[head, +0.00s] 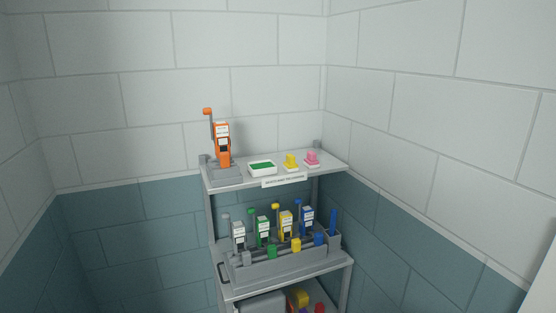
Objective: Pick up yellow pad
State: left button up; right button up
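A small yellow item on a pale base (291,161), which looks like the yellow pad, sits on the top shelf of the grey rack. It stands between a green-topped white pad (262,168) and a small pink item (312,158). Another small yellow block (296,244) is at the front of the grey holder on the shelf below. Neither of my grippers shows in the head view.
The grey rack (230,179) stands in a tiled corner. An orange device (222,142) stands upright at the top shelf's left end. The grey holder (279,266) below carries several coloured upright devices. A white label (284,181) is on the top shelf's front edge.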

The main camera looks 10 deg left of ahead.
aim_at(290, 165)
jog(key=i+j+u, duration=0.1)
jog(key=i, duration=0.7)
jog(key=i+j+u, duration=0.1)
jog(key=i, duration=0.7)
jog(key=j, duration=0.1)
